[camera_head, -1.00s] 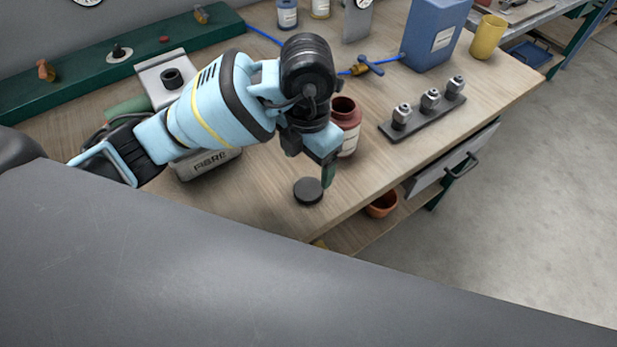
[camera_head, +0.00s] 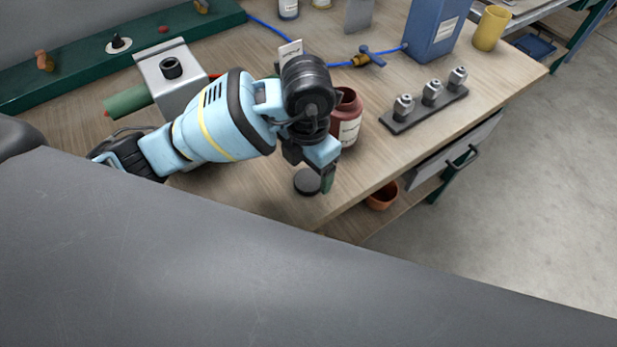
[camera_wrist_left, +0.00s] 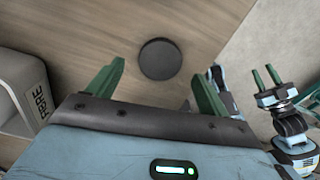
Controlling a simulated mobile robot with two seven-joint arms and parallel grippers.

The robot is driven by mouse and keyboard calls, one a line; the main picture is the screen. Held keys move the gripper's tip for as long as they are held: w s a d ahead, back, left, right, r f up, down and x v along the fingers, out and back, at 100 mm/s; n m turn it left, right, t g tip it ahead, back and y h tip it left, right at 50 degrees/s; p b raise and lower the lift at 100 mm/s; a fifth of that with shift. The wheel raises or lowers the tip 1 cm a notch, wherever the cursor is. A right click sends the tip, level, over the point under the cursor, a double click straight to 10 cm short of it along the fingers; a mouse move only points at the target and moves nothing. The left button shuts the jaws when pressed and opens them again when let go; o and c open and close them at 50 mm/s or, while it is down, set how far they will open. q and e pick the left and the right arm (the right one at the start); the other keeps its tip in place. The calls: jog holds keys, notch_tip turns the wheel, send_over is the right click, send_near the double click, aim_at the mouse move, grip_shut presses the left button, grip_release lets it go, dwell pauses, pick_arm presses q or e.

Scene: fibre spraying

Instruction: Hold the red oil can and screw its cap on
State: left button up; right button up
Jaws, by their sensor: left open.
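The red oil can (camera_head: 348,118) stands upright on the bench, its mouth open, partly hidden behind my left wrist. The black round cap (camera_head: 307,181) lies flat on the wood near the bench's front edge. My left gripper (camera_head: 312,170) points down beside the can, just above the cap and apart from it. In the left wrist view the cap (camera_wrist_left: 160,59) shows between and beyond the two green fingers, which are spread and empty. My right gripper (camera_wrist_left: 265,72) shows small at the right of that view, its fingers apart and empty.
A dark rack with metal fittings (camera_head: 430,108) stands right of the can. A blue jug (camera_head: 432,35), yellow cup (camera_head: 490,28) and blue hose valve (camera_head: 370,56) are behind. A grey bracket (camera_head: 172,72) stands at left. The wood around the cap is clear.

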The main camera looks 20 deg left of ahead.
aim_at(307, 180)
pick_arm(q)
jog(key=shift+f, duration=1.55)
jog(key=c, duration=1)
jog(key=shift+c, duration=0.2)
jog(key=shift+r, duration=0.1)
jog(key=shift+r, duration=0.45)
jog(key=r, duration=0.2)
jog(key=shift+s+d+r, duration=0.15)
jog(key=shift+d+r, duration=0.15)
jog(key=shift+r, duration=0.05)
jog(key=s+d+r, duration=0.1)
jog(key=s+d, duration=0.7)
jog(key=d, duration=0.5)
jog(key=shift+r, duration=0.15)
